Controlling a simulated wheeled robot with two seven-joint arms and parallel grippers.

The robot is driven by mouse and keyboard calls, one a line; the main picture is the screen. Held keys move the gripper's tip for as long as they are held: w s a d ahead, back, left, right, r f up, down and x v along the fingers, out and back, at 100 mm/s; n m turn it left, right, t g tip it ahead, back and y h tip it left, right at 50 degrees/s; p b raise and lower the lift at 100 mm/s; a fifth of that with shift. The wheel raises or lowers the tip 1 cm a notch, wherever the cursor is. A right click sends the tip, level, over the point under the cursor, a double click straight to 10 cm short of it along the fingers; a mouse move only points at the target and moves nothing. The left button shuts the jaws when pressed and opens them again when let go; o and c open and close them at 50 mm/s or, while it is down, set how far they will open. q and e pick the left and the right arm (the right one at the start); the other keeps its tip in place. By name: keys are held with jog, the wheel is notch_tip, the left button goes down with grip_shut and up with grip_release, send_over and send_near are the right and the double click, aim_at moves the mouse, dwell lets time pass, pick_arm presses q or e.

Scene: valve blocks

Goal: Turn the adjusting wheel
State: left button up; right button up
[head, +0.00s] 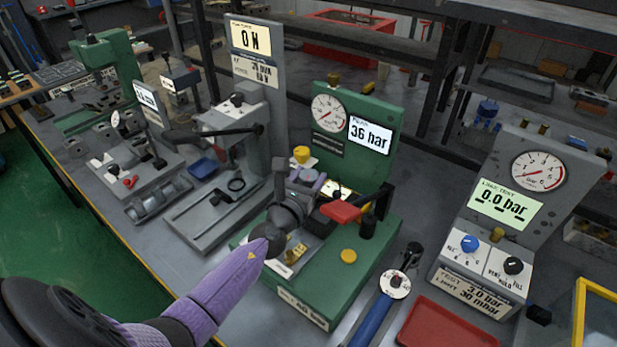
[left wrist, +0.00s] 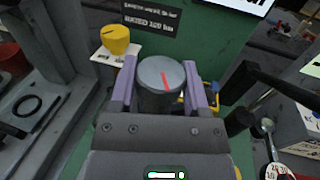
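The adjusting wheel (left wrist: 162,84) is a grey round knob with a red mark on its face, seen in the left wrist view in front of the green test stand. My left gripper (left wrist: 160,82) has one purple finger on each side of it. The fingers appear to touch its sides, with no clear gap. In the head view my left gripper (head: 307,180) reaches over the green stand (head: 345,268), and the wheel is mostly hidden there. The stand carries a round gauge (head: 330,113) and a display (head: 370,136) reading 36 bar. My right gripper is out of view.
A yellow knob (left wrist: 116,40) stands just left of my fingers. A red-ended lever (head: 342,211) is close on the right. A grey leak-test unit (head: 482,243) and a red tray (head: 447,326) are further right. A grey press (head: 243,130) stands left.

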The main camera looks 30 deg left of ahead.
pick_arm(q)
jog(key=c, duration=0.5)
jog(key=shift+o, duration=0.2)
jog(key=shift+f+m+h+b, duration=0.25)
jog(key=shift+m+h+b, duration=0.45)
jog(key=shift+h+b, duration=0.45)
jog(key=shift+r, duration=0.25)
jog(key=o, duration=1.3)
